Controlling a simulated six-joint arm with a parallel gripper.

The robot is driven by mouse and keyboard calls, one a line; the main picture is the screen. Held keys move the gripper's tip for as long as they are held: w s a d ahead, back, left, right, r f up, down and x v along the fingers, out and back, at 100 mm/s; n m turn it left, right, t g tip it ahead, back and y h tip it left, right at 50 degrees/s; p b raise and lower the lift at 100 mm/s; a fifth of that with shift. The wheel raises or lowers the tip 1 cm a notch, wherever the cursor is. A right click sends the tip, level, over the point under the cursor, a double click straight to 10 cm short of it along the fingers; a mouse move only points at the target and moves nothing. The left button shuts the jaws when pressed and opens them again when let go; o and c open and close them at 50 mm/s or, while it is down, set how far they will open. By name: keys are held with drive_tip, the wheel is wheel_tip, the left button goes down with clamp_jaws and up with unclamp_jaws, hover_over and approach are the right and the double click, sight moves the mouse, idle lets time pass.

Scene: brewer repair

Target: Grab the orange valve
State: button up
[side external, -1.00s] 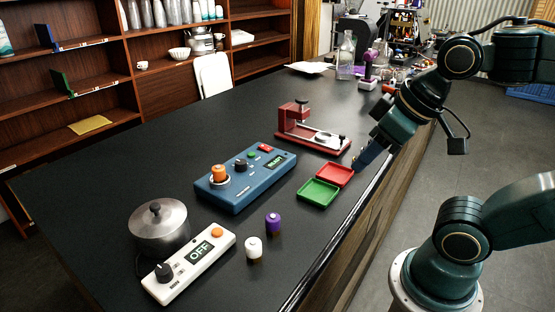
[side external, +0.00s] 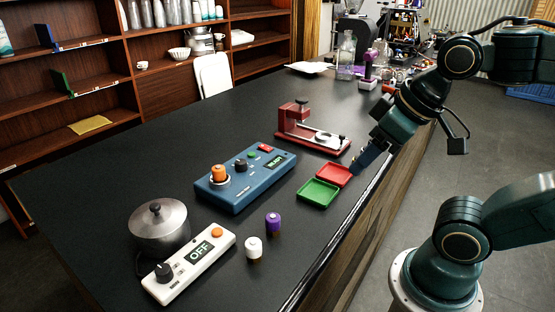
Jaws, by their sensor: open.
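The orange valve (side external: 218,173) stands upright in a round seat at the left end of the blue device (side external: 246,184) on the black table. My gripper (side external: 358,163) is at the table's right edge, beside the red tray and well to the right of the valve. It is open and apart from the valve. Its fingers are small and seen from the side, so the gap between them is hard to make out.
A red tray (side external: 348,181) and green tray (side external: 318,205) lie near my gripper. A red press (side external: 296,131) stands behind. Purple (side external: 273,218) and white (side external: 254,243) valves, a white OFF panel (side external: 187,281) and a metal pot (side external: 160,211) are in front.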

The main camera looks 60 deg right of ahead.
drive_tip(key=shift+w+r, duration=0.1)
drive_tip(key=w+r+n+g, duration=0.1)
drive_tip(key=w+r+n, duration=0.3)
drive_tip(key=w, duration=0.3)
drive_tip(key=n+g, duration=0.5)
drive_tip(key=n, duration=0.9)
hover_over(218, 169)
drive_tip(key=shift+d+f, duration=0.1)
drive_tip(key=shift+f, duration=1.65)
drive_tip(key=shift+f, duration=4.35)
drive_tip(key=shift+f, duration=0.1)
